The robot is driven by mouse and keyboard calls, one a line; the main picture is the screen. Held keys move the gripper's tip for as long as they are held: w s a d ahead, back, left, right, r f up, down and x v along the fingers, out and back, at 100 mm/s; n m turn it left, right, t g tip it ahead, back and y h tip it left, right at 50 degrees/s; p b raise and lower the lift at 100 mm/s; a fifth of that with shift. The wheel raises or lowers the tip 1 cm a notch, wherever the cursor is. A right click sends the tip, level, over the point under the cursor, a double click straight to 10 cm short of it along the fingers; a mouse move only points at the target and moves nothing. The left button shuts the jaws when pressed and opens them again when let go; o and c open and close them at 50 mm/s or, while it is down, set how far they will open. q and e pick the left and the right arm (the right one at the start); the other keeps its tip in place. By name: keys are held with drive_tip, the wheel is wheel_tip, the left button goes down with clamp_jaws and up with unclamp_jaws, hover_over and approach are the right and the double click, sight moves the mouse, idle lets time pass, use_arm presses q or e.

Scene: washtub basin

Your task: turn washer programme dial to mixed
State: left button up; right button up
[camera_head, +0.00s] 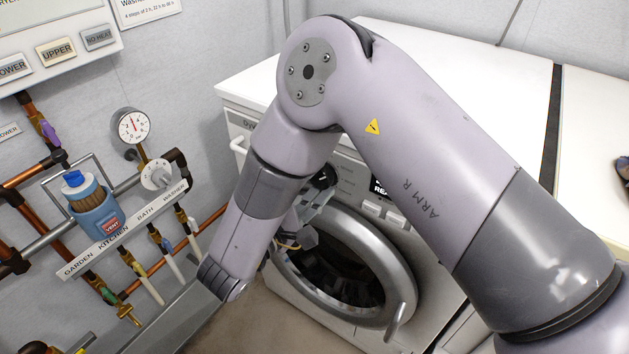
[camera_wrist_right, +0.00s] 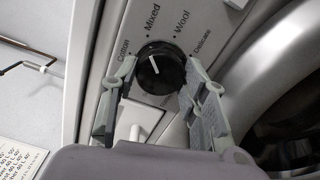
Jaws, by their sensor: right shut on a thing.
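The washer (camera_head: 270,112) stands in the middle of the head view. Its black round programme dial (camera_wrist_right: 162,70) is in the upper middle of the right wrist view, and it also shows partly behind my arm in the head view (camera_head: 323,178). The labels Cotton, Mixed (camera_wrist_right: 152,19), Wool and Delicate run around the dial. Its white pointer line points up and slightly left, roughly towards Mixed; exact alignment is hard to tell. My right gripper (camera_wrist_right: 158,76) is shut on the dial, one finger on each side. My left gripper is out of view.
The round washer door (camera_head: 345,265) with its handle is just below the dial. A white drawer front is at the panel's left. Copper pipes, valves and a pressure gauge (camera_head: 131,126) line the left wall. My right arm crosses the washer top.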

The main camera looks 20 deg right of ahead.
drive_tip(key=o, duration=1.1)
drive_tip(key=shift+o, duration=0.2)
